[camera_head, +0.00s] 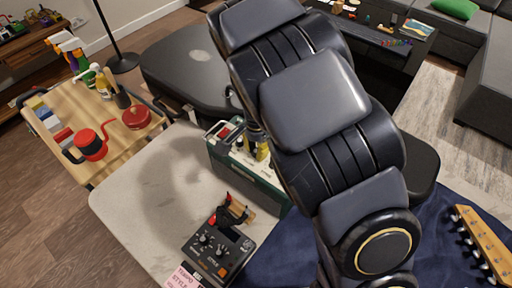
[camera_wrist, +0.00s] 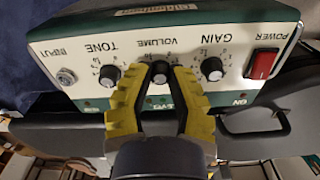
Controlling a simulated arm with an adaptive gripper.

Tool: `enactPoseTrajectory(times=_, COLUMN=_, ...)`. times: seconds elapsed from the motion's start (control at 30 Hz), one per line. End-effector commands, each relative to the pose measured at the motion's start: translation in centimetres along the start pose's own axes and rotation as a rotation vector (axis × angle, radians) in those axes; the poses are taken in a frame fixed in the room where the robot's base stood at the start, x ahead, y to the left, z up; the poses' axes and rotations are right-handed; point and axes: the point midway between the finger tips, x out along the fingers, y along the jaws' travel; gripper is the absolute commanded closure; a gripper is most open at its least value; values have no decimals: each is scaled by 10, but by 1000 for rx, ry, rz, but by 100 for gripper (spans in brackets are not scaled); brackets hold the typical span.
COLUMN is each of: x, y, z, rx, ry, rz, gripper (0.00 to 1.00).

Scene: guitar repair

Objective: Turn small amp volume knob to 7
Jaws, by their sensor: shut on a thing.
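The small amp is a green box with a cream control panel (camera_wrist: 230,40), upside down in the wrist view. The volume knob (camera_wrist: 160,70) is small and black, between the tone knob (camera_wrist: 109,75) and the gain knob (camera_wrist: 212,68). My gripper (camera_wrist: 160,77), with yellow and black fingers, is shut on the volume knob, one finger on each side. I cannot read its setting. The red power switch (camera_wrist: 262,64) is at the panel's right end in this view. In the head view the green amp (camera_head: 262,185) stands on the table, partly hidden by my arm.
A black device with knobs (camera_head: 217,248) sits on the pale table (camera_head: 145,195) in front of the amp. A guitar headstock (camera_head: 484,245) lies on blue cloth at right. A black case (camera_head: 180,62) is behind.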

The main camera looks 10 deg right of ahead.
Motion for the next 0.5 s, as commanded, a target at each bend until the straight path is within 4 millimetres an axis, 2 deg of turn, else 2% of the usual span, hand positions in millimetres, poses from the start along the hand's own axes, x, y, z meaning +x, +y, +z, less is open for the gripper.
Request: enactPoseTrajectory(times=0.5, x=1, y=0, z=1, rx=82, ry=-2, rz=2, gripper=100)
